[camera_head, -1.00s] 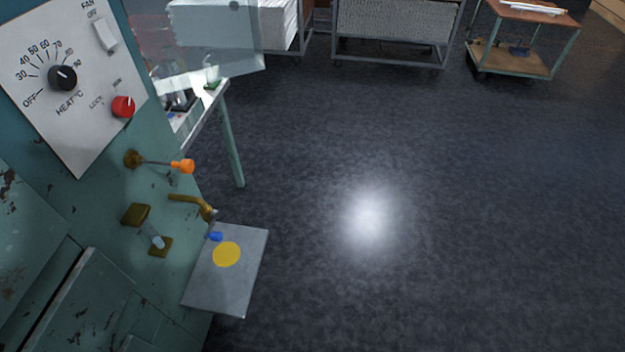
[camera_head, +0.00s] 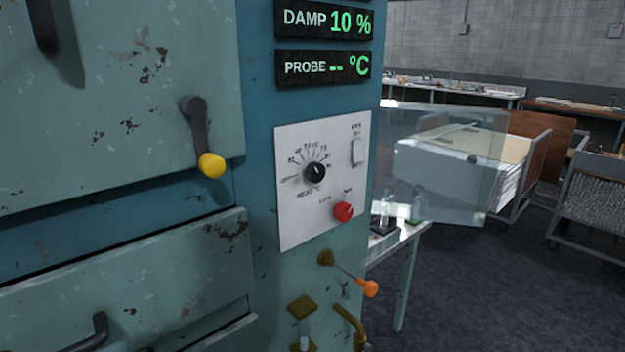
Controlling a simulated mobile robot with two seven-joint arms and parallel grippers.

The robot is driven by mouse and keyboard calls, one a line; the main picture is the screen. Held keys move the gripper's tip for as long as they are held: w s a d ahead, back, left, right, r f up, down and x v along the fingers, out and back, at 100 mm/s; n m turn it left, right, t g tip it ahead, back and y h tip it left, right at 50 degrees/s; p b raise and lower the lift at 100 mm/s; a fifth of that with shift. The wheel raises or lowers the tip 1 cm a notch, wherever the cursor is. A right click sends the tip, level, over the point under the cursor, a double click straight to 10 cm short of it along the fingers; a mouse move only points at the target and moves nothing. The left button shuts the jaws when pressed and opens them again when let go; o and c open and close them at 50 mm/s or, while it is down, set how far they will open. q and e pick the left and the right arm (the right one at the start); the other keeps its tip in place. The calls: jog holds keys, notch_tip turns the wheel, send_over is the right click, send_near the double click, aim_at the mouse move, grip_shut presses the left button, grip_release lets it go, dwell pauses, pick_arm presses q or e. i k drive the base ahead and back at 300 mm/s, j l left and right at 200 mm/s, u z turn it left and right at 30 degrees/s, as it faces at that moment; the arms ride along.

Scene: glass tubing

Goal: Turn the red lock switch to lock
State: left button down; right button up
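The red lock switch (camera_head: 343,212) is a round red knob at the lower right of a white control panel (camera_head: 290,225) on the teal cabinet. Small lettering stands beside it, too small to read now; in the earlier view the word to its left reads LOCK. The knob's pointer setting is too small to tell now. A black heat dial (camera_head: 315,173) and a white fan switch (camera_head: 357,151) share the panel. Neither of my grippers is in view, and nothing touches the knob.
An orange-tipped lever (camera_head: 370,288) and a brass hook (camera_head: 347,325) stick out below the panel. A yellow-knobbed handle (camera_head: 211,165) is on the left. A clear pane (camera_head: 445,160) stands right of the panel. Open floor (camera_head: 480,290) lies to the right.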

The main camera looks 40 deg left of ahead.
aim_at(342, 211)
jog(key=u, duration=1.1)
jog(key=l, duration=0.15)
